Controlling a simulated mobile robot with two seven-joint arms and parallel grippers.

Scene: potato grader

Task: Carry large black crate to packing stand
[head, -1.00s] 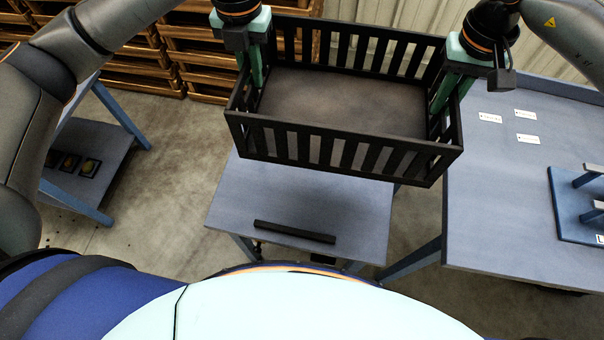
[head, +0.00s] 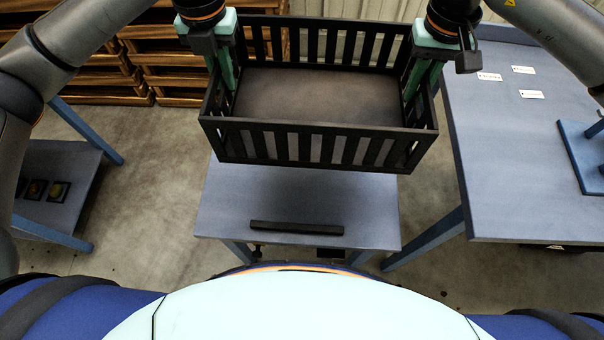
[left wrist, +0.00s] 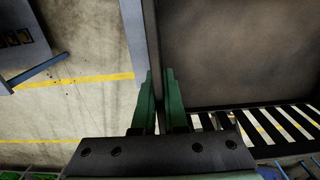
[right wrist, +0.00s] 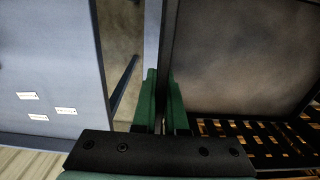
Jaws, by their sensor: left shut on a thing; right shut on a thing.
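The large black crate (head: 318,146) has slatted sides and looks empty, with a plain dark floor. It is held up between my two grippers, and in the head view it overlaps the far part of a small blue-grey stand (head: 225,205). My left gripper (head: 226,72) is shut on the crate's left end wall, which also shows between the fingers in the left wrist view (left wrist: 158,60). My right gripper (head: 414,78) is shut on the right end wall, also seen in the right wrist view (right wrist: 168,50). Which stand is the packing stand, I cannot tell.
A black bar (head: 297,228) lies on the small stand's near part. A larger blue-grey table (head: 510,170) with white labels (head: 490,77) is at the right. A low blue table (head: 60,190) is at the left. Wooden pallets (head: 90,75) are stacked at the back left.

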